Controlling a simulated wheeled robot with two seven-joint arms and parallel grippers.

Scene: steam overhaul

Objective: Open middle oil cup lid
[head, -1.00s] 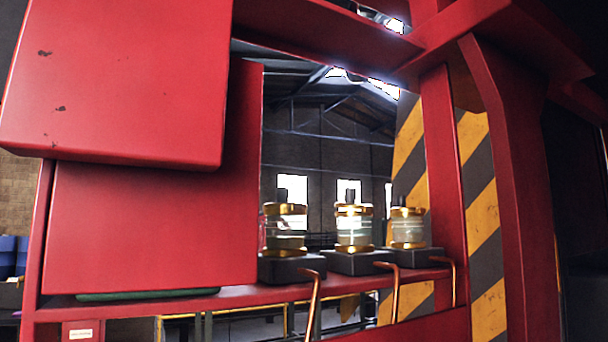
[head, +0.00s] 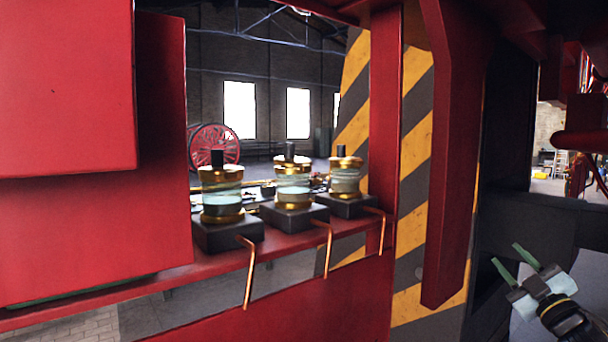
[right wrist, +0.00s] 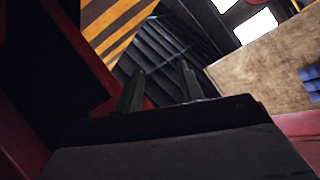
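Three glass oil cups with brass fittings stand in a row on dark blocks on a red ledge in the head view. The middle oil cup (head: 293,186) has a brass lid (head: 291,163) with a dark knob, and the lid sits on top of the glass. The left cup (head: 221,192) and the right cup (head: 345,178) also have their lids on. My right gripper (head: 518,256) is at the lower right, well away from the cups, with its two green fingers apart and nothing between them. Its fingers also show apart in the right wrist view (right wrist: 160,88). My left gripper is out of view.
A copper pipe (head: 328,250) bends down in front of each block. A red upright (head: 383,120) and a thick red bracket (head: 447,180) stand between the cups and my right gripper. A large red panel (head: 90,230) fills the left side. Open space lies above the cups.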

